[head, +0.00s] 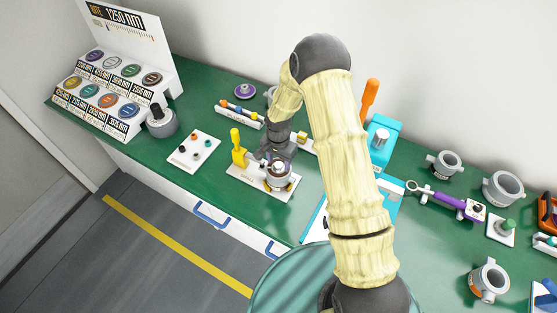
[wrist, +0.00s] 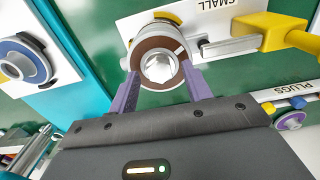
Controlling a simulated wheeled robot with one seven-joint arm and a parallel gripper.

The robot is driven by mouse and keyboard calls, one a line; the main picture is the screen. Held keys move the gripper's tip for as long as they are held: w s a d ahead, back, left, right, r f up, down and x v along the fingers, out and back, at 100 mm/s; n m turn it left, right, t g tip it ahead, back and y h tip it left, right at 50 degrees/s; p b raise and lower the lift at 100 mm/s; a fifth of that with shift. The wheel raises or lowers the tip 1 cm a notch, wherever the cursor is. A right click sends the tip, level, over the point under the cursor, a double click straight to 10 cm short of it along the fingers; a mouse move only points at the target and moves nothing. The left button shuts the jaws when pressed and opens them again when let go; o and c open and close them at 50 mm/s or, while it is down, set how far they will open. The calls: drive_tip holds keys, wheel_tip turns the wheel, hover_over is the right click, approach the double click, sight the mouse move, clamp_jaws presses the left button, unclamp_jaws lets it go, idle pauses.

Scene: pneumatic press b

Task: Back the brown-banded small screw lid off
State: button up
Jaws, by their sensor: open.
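The brown-banded small screw lid (wrist: 150,47) shows in the wrist view as a round grey piece with a brown ring and a bright silver centre. It sits in the holder on the white plate marked SMALL (wrist: 205,12). In the head view, the same holder (head: 279,181) stands on the bench, with the lid partly hidden under my wrist. My gripper (wrist: 163,78) is open. Its two purple fingers stand on either side of the lid's near half. I cannot tell whether either finger touches it.
A yellow-handled clamp (head: 238,149) stands beside the holder, its rod pointing at the lid in the wrist view (wrist: 290,35). A PLUGS rack (head: 240,115) lies behind. A white plate with small pegs (head: 194,148) is at left. A turquoise press (head: 382,140) is at right.

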drive_tip(key=shift+f, duration=0.45)
drive_tip(key=shift+c, duration=0.4)
drive_tip(key=c, duration=0.9)
drive_tip(key=shift+n, duration=0.4)
